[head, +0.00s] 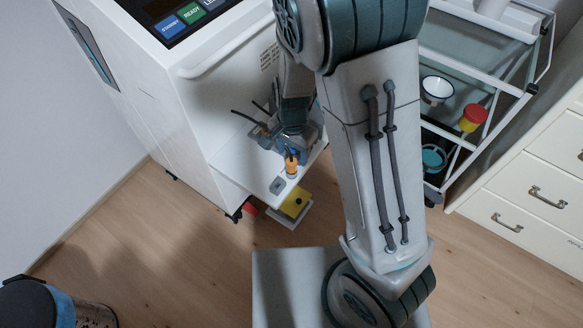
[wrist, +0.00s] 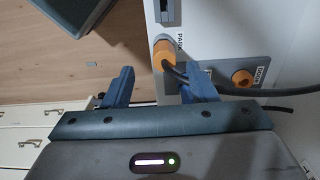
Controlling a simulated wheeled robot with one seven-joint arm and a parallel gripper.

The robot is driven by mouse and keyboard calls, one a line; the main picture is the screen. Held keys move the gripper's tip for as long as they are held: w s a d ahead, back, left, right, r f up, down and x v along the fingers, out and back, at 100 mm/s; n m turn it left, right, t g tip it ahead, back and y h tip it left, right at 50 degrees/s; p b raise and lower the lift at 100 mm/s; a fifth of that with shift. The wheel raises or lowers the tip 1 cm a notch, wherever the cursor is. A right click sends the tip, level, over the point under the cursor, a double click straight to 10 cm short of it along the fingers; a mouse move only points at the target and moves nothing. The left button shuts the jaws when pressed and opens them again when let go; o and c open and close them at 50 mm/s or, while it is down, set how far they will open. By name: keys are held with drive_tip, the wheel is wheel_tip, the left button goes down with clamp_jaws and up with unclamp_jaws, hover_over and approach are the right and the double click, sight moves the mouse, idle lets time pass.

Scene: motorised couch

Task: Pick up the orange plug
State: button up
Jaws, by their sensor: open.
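In the head view my gripper (head: 284,148) is right at the plug, partly hidden by my arm. I cannot tell whether the fingers touch the plug.
An orange ring-like socket (wrist: 242,78) with a dark centre is right of the plug, near a label like DOCK. The cable passes by the right finger. A yellow block (head: 295,203) lies below the shelf (head: 240,165). A trolley with cups (head: 437,89) stands at the right.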

sight(292, 161)
drive_tip(key=f, duration=0.2)
drive_tip(key=f+b, duration=0.1)
drive_tip(key=f, duration=0.4)
drive_tip(key=shift+w+a+f+b, duration=0.1)
drive_tip(key=shift+w+b, duration=0.2)
drive_tip(key=shift+b, duration=0.1)
drive_tip(key=c, duration=1.1)
